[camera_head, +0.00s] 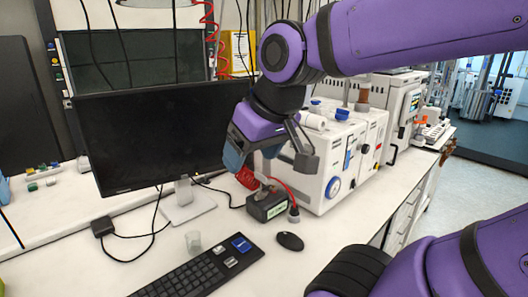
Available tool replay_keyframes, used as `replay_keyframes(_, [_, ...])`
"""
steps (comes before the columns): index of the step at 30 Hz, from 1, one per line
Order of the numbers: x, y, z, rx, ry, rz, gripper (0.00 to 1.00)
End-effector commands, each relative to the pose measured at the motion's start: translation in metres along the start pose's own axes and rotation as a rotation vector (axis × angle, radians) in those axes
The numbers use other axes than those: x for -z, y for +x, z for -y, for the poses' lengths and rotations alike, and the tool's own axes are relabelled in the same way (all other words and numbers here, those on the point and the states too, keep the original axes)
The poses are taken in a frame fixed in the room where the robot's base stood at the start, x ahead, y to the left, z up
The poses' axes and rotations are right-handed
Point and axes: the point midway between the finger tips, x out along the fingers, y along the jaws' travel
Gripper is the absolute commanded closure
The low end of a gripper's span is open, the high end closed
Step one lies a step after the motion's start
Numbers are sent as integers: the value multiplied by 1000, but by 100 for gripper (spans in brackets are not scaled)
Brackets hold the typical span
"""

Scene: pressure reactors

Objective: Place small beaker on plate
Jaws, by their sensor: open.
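The small beaker (193,242) is clear and stands upright on the white bench, left of the keyboard's far end. My gripper (272,170) is open, with no object seen between its fingers. It hangs above the bench in front of the white instrument, to the right of the beaker and well above it. I cannot make out a plate for certain in this view.
The monitor (150,135) stands behind the beaker on its base (188,207). The keyboard (205,270), mouse (290,241) and a small black box (267,205) lie nearby. Cables (130,260) run left of the beaker. The white instrument (340,150) stands at right.

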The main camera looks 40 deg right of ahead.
Motion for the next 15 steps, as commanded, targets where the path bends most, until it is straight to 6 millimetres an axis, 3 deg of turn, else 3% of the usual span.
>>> replay_keyframes(8, [-18, -16, -5, -54, -15, -8, 21])
replay_keyframes(15, [-9, -2, -2, -25, 45, 52, 21])
